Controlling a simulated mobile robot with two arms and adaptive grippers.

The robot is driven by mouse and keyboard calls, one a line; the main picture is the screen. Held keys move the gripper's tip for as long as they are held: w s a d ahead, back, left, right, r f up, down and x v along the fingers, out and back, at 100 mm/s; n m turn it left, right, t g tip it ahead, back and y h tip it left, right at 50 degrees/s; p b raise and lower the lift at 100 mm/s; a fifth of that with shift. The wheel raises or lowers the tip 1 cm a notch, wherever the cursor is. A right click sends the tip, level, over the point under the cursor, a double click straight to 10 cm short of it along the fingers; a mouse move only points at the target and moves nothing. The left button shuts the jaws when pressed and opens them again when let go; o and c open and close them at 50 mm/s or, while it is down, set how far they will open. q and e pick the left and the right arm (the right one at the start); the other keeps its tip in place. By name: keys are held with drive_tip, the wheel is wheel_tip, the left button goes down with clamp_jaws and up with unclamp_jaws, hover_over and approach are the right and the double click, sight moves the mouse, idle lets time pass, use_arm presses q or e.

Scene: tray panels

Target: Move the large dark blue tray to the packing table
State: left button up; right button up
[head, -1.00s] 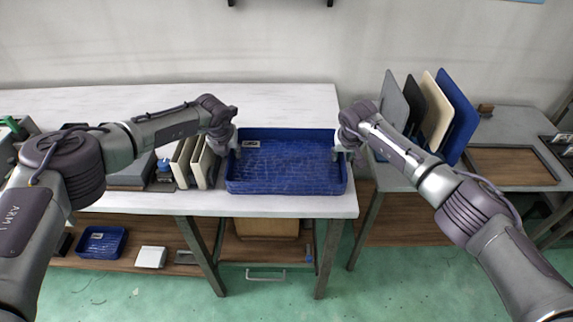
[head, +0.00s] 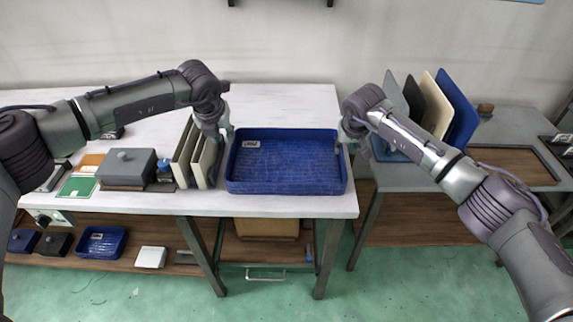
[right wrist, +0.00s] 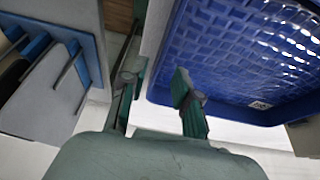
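The large dark blue tray (head: 290,188) lies flat on the white table near its right front corner, with a white label inside. My left gripper (head: 224,132) is just left of the tray's back left corner, apart from it; it looks open and empty. My right gripper (head: 345,140) is at the tray's right side, with one finger showing over the inside edge. In the right wrist view the right gripper's fingers (right wrist: 156,88) are spread, and the tray (right wrist: 225,60) shows beside and beyond the right finger. I cannot tell whether that finger touches the wall.
Upright beige panels (head: 197,160) stand close left of the tray, with a grey box (head: 126,168) beyond. A grey table (head: 410,178) to the right holds several upright panels and a wooden tray (head: 510,165). A gap separates the tables. A small blue tray (head: 101,243) lies on the lower shelf.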

drive_tip(key=v, duration=0.6)
drive_tip(key=shift+s+r, duration=0.2)
drive_tip(key=shift+r, duration=0.05)
